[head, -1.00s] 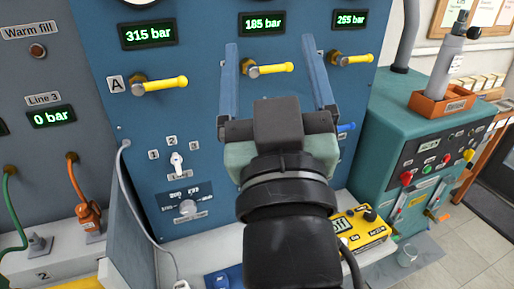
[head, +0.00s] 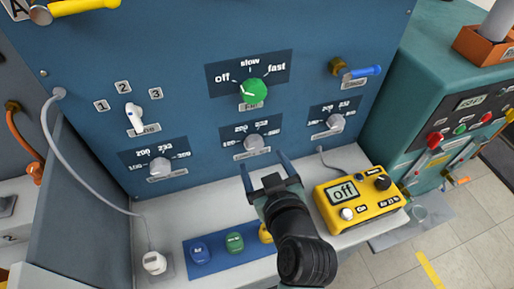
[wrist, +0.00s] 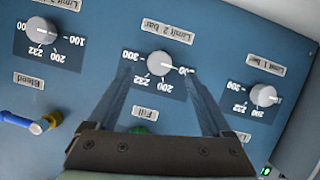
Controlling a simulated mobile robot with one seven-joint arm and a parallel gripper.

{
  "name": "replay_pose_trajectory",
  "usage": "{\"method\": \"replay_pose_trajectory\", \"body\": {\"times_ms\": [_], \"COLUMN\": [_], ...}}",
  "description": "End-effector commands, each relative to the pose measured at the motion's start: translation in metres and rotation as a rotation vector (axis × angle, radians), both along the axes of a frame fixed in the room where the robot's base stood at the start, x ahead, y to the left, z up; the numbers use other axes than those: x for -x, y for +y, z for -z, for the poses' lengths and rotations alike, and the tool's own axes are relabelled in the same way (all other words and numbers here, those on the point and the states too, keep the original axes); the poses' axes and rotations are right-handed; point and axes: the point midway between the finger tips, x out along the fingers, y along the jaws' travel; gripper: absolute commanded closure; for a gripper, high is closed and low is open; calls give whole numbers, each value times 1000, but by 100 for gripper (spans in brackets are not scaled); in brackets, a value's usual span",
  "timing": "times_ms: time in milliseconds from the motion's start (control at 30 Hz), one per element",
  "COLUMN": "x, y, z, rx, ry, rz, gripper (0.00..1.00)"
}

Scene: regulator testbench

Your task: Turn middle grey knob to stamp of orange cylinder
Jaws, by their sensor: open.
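The middle grey knob (head: 254,142) is on the blue panel, under the green knob, with a printed scale around it. It also shows in the wrist view (wrist: 160,63), where the scale is upside down and the knob's white line points right, seemingly to the low end. My gripper (head: 263,161) is open and empty, just in front of and below this knob in the head view. In the wrist view its fingers lie either side of the knob; I cannot tell whether they touch. No orange cylinder or stamp can be made out.
Similar grey knobs sit left (head: 160,168) and right (head: 335,123). The green knob (head: 254,91) is above. A yellow meter reading off (head: 357,199) stands right of my arm; a blue tray (head: 222,270) with several coloured pieces lies left. An orange box (head: 484,46) is far right.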

Motion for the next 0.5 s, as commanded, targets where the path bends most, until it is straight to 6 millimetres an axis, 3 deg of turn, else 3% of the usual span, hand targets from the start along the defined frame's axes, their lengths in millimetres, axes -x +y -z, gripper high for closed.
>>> {"method": "replay_pose_trajectory", "body": {"times_ms": [200, 500], "x": [-35, -56], "y": [9, 14], "z": [14, 23], "rx": [0, 0], "ry": [-1, -1], "rz": [-2, 0], "gripper": [16, 16]}}
